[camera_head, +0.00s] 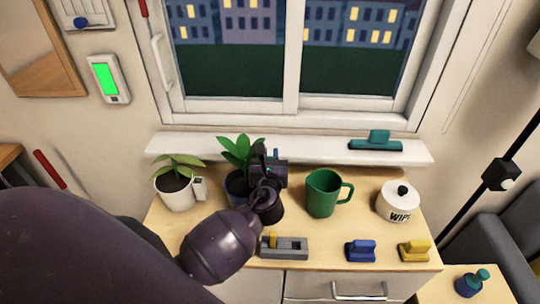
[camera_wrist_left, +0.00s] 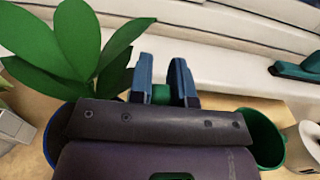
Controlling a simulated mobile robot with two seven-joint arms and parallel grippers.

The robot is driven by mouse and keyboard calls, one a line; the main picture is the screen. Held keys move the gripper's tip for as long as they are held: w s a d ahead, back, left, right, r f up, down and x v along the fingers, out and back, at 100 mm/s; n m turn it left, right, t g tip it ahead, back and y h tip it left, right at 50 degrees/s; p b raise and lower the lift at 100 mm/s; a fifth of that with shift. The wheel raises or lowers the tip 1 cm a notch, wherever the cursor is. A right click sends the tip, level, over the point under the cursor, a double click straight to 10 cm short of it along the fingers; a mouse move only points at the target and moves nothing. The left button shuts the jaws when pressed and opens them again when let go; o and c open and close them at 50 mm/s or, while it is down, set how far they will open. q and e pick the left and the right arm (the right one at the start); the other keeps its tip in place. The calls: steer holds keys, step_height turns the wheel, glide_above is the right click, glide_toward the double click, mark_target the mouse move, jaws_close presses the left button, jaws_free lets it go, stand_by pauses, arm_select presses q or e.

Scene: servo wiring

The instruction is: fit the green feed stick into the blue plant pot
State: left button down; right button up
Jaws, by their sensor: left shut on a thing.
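The blue plant pot (camera_head: 234,188) holds a leafy green plant (camera_head: 240,152) and stands on the counter below the window. My left arm hides part of it. In the left wrist view the blue pot (camera_wrist_left: 54,136) shows only as a rim at the left, behind the gripper body. My left gripper (camera_head: 272,160) is just right of the plant, over the back of the counter. In the left wrist view its two blue fingers (camera_wrist_left: 163,80) are shut on a small green piece, the feed stick (camera_wrist_left: 162,95). Most of the stick is hidden. My right gripper is not in view.
A white pot (camera_head: 178,194) with a plant stands left, a green jug (camera_head: 322,194) and white wipes tin (camera_head: 397,203) right. A grey holder (camera_head: 288,248), blue block (camera_head: 360,251) and yellow block (camera_head: 414,251) line the front. A teal tool (camera_head: 377,143) lies on the sill.

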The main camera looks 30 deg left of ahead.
arm_select(q)
steer(key=shift+p, duration=0.3)
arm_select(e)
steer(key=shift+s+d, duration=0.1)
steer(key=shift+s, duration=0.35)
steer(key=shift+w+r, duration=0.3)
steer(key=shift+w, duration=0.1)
arm_select(q)
steer(key=shift+p, duration=0.3)
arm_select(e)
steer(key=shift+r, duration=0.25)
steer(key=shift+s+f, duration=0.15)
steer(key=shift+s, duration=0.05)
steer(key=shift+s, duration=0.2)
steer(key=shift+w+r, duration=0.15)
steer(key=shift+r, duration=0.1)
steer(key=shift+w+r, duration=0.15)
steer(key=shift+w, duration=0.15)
arm_select(q)
steer(key=shift+f, duration=0.3)
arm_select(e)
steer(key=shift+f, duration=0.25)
arm_select(q)
steer(key=shift+f, duration=0.1)
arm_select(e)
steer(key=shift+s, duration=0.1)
